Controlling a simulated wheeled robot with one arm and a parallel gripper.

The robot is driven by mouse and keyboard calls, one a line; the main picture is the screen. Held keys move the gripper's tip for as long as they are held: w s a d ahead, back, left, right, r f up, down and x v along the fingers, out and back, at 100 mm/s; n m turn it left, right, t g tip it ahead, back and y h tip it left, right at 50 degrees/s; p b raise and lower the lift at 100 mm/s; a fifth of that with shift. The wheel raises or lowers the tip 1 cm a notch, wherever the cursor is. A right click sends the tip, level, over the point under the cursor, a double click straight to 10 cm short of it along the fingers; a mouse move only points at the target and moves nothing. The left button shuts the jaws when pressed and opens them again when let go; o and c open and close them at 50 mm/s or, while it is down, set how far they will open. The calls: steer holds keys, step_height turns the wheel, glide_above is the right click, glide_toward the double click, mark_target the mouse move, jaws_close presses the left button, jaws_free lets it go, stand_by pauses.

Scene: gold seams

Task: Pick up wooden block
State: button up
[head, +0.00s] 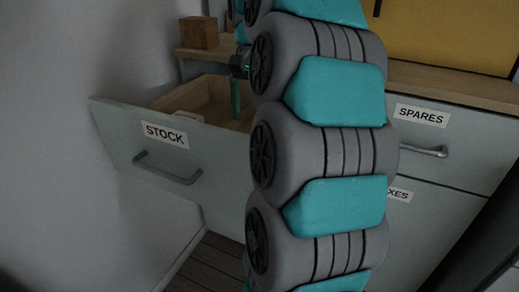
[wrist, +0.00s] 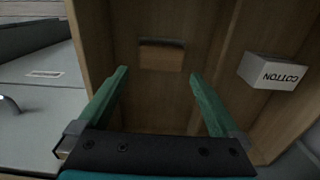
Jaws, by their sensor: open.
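A wooden block-shaped piece (wrist: 161,57), close in colour to the drawer, shows in the wrist view inside the open drawer, between and beyond my fingertips. It is hidden in the head view. A brown wooden cube (head: 198,33) stands on the wooden top behind the drawer in the head view. I cannot tell which of the two is the task's block. My gripper (wrist: 159,72) is open and empty, its green fingers pointing into the drawer. In the head view one finger shows, and my arm covers the rest.
The STOCK drawer (head: 165,152) is pulled out. A white box marked COTTON (wrist: 272,72) lies in it, right of my fingers in the wrist view. A closed SPARES drawer (head: 421,116) is to the right in the head view. A wall stands at left.

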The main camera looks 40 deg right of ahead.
steer(key=shift+a+f+p, duration=0.15)
steer(key=shift+f+p, duration=0.25)
steer(key=shift+f, duration=3.4)
steer(key=c, duration=1)
steer(key=shift+r, duration=0.1)
